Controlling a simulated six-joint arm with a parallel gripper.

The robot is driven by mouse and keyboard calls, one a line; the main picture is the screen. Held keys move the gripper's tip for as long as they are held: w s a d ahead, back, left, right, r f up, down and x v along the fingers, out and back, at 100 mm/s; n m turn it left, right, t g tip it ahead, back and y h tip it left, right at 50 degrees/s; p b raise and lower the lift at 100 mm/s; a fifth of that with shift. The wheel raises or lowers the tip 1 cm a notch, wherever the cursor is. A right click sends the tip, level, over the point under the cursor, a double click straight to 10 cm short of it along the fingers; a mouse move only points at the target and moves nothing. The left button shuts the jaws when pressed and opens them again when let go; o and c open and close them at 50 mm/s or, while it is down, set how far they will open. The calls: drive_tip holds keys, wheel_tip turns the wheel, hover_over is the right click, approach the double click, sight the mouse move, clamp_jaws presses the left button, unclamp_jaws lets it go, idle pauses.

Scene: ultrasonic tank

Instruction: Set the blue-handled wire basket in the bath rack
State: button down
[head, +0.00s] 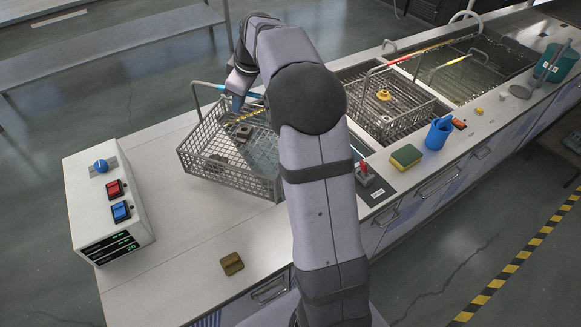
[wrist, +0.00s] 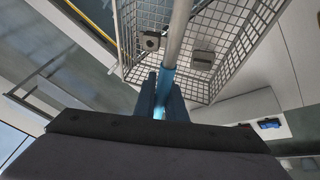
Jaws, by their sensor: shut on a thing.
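The blue-handled wire basket (head: 228,165) hangs tilted at the left end of the counter, with small metal parts inside. Its open mesh also shows in the wrist view (wrist: 205,75). My gripper (head: 238,100) is shut on the blue grip of its handle; in the wrist view the fingers (wrist: 161,98) close around that grip.
A red-handled basket (head: 408,104) sits in the middle bath. A yellow-handled one (head: 462,65) is in the far bath. A control box (head: 105,200) stands left, a brown block (head: 232,263) in front.

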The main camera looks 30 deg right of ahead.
drive_tip(key=w+d+f+m+h, duration=0.2)
drive_tip(key=d+m, duration=0.2)
drive_tip(key=d, duration=0.3)
drive_tip(key=w+d+f+m+h, duration=0.15)
drive_tip(key=d+m, duration=0.25)
drive_tip(key=d, duration=0.4)
drive_tip(key=s+d+f, duration=0.1)
drive_tip(key=d+f, duration=0.2)
drive_tip(key=f, duration=1.5)
drive_tip(key=shift+s+f+n+p, duration=0.25)
drive_tip(key=shift+s+n+p, duration=0.05)
drive_tip(key=shift+p, duration=0.15)
drive_tip(key=shift+f, duration=0.1)
drive_tip(key=c, duration=2.2)
unclamp_jaws()
drive_tip(key=shift+s+f, duration=0.1)
drive_tip(key=shift+f, duration=0.05)
drive_tip(key=o, duration=0.4)
drive_tip(key=shift+r, duration=0.25)
